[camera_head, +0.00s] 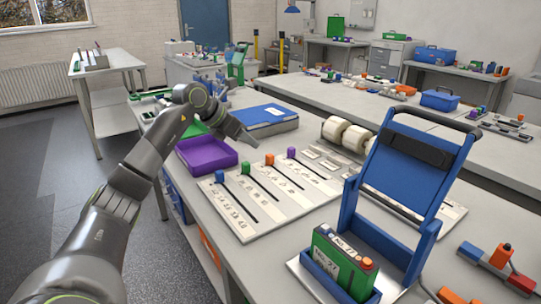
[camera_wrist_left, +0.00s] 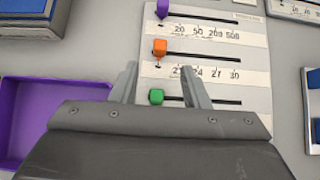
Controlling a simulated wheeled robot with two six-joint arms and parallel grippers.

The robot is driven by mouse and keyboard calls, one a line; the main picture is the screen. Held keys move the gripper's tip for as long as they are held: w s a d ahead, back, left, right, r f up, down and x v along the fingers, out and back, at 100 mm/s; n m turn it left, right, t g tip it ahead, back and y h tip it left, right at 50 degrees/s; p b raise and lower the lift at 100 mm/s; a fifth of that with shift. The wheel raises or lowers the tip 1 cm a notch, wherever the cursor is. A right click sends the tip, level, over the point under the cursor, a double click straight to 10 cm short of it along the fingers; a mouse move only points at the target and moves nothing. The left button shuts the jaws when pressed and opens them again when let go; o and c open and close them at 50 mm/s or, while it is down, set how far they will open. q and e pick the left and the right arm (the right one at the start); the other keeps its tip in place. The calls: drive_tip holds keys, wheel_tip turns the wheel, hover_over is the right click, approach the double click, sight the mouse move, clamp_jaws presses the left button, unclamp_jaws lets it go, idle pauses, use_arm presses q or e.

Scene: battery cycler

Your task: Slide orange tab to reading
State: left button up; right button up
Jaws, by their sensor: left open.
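The orange tab (camera_head: 270,158) stands at the near-left end of its slot on the white slider board (camera_head: 262,226), between the green and purple tabs. In the left wrist view the orange tab (camera_wrist_left: 160,47) is at the left end of a slot, with a scale reading 21, 24, 27, 30 below it. My left gripper (camera_head: 246,138) is open and empty above the board's back edge area. In the wrist view its fingertips (camera_wrist_left: 160,72) point toward the orange tab, one to each side, with the tab just beyond them. Contact is not visible. My right gripper is not in view.
The green tab (camera_head: 246,167), blue tab (camera_head: 219,176) and purple tab (camera_head: 291,152) stand close by on the board. A blue hinged holder (camera_head: 412,170) with a green battery (camera_head: 345,262) stands at right.

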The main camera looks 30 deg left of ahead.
sight(270, 155)
use_arm(q)
drive_tip(key=x, duration=1.1)
drive_tip(key=shift+w+f, duration=0.1)
drive_tip(key=shift+w, duration=0.05)
drive_tip(key=shift+c, duration=0.3)
clamp_jaws()
